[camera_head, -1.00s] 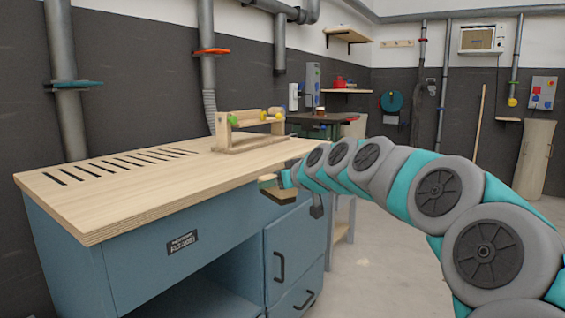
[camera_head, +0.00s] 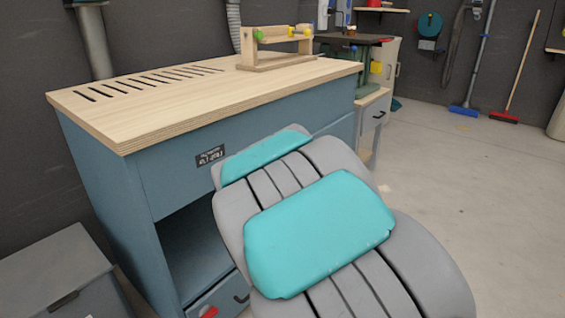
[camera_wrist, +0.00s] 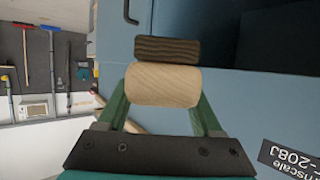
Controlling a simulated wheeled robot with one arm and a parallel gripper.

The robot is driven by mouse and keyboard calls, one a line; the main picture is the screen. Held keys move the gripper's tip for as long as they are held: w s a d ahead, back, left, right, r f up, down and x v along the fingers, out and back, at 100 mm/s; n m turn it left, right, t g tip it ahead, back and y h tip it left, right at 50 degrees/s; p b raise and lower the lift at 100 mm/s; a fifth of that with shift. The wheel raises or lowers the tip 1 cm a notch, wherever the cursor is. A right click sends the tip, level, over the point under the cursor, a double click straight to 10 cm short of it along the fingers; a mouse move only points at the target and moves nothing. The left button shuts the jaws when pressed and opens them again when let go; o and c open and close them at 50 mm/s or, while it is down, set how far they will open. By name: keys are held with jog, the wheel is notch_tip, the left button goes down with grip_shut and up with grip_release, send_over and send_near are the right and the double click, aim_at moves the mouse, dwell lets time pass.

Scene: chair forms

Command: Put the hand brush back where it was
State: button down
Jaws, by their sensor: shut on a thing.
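The hand brush shows in the wrist view, with a pale wooden body (camera_wrist: 162,86) and dark bristles (camera_wrist: 167,50). My gripper (camera_wrist: 161,104) is shut on the wooden body between its green fingers, and the bristles point away from the wrist. Behind the brush is the blue-grey front of the workbench (camera_wrist: 215,95); I cannot tell whether they touch. In the head view, my arm hides the gripper and brush in front of the workbench, whose wooden top (camera_head: 130,118) is visible.
A wooden frame (camera_head: 275,62) with coloured knobs stands on the bench top's far end. Beneath is an open dark bay (camera_head: 190,245). A grey box (camera_head: 50,275) stands at the lower left. Two brooms (camera_head: 525,65) lean on the back wall. The floor (camera_head: 455,180) at right is clear.

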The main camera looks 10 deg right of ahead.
jog(key=shift+a+f+m+h, duration=0.15)
jog(key=shift+a+f+h, duration=0.1)
jog(key=shift+f, duration=0.25)
jog(key=shift+a+f+m+h, duration=0.15)
jog(key=shift+a+f, duration=0.05)
jog(key=shift+f, duration=0.25)
jog(key=shift+w+a+r+y, duration=0.2)
jog(key=shift+a+r, duration=0.1)
jog(key=shift+r, duration=0.15)
jog(key=shift+w+a+r+y, duration=0.15)
jog(key=shift+a+r, duration=0.1)
jog(key=shift+r, duration=0.15)
